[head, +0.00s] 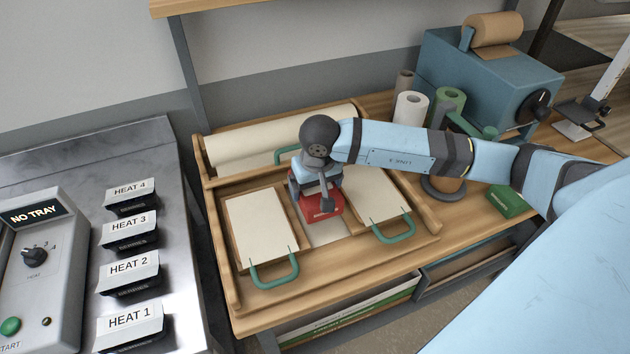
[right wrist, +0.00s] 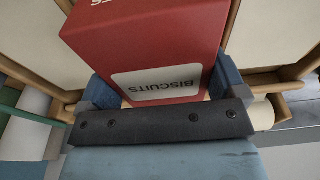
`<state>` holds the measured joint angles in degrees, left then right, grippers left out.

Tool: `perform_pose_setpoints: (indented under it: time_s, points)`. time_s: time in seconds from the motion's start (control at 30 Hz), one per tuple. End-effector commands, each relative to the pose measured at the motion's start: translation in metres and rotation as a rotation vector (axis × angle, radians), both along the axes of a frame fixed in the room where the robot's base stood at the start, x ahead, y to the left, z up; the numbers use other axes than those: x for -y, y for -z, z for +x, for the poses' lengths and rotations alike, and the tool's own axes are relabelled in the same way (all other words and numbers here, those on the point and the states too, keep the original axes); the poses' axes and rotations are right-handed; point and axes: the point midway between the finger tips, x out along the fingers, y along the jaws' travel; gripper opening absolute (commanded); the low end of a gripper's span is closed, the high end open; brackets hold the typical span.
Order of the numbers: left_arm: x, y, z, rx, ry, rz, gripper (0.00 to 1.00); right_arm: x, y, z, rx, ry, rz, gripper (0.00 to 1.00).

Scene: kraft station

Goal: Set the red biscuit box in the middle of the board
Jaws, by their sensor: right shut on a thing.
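The red biscuit box (head: 321,206) is between the jaws of my right gripper (head: 316,190), over the middle of the wooden board (head: 276,294). In the right wrist view the box (right wrist: 145,40) fills the space between the blue fingers (right wrist: 160,92), and its white label reads BISCUITS. A pale strip shows just below the box in the head view, between two cream panels. I cannot tell whether the box touches the surface. My left gripper is not in view.
Cream panels with green handles lie left (head: 262,228) and right (head: 372,196) of the box. A paper roll (head: 270,135) lies behind. A green box (head: 507,201), upright rolls (head: 410,110) and a blue machine (head: 480,80) stand to the right. A metal heater counter (head: 150,180) is at left.

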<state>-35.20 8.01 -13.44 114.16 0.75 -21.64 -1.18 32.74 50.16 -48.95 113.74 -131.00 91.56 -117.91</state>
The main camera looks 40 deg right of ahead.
Motion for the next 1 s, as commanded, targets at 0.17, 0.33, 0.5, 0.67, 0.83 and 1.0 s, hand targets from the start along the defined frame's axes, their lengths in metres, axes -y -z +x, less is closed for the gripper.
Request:
perform_pose_setpoints:
  time_s: [0.17, 0.33, 0.5, 0.67, 0.83, 1.0]
  points:
    - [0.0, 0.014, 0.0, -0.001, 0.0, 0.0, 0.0, 0.0, 0.013, 0.0, 0.001, -0.001, 0.0, 0.6]
    - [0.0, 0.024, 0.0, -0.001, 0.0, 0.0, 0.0, 0.0, 0.022, 0.0, 0.0, -0.001, 0.0, 0.6]
    - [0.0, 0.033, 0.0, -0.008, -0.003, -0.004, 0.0, 0.0, 0.031, 0.0, 0.001, 0.0, 0.0, 0.6]
    - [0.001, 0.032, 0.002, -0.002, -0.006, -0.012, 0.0, 0.0, 0.035, 0.0, 0.001, 0.0, 0.0, 0.6]
    - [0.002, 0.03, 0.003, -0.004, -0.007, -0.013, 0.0, 0.0, 0.035, 0.0, 0.0, 0.0, 0.0, 0.6]
    - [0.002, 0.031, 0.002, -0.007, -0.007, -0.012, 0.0, 0.0, 0.035, 0.0, 0.0, 0.0, 0.0, 0.97]
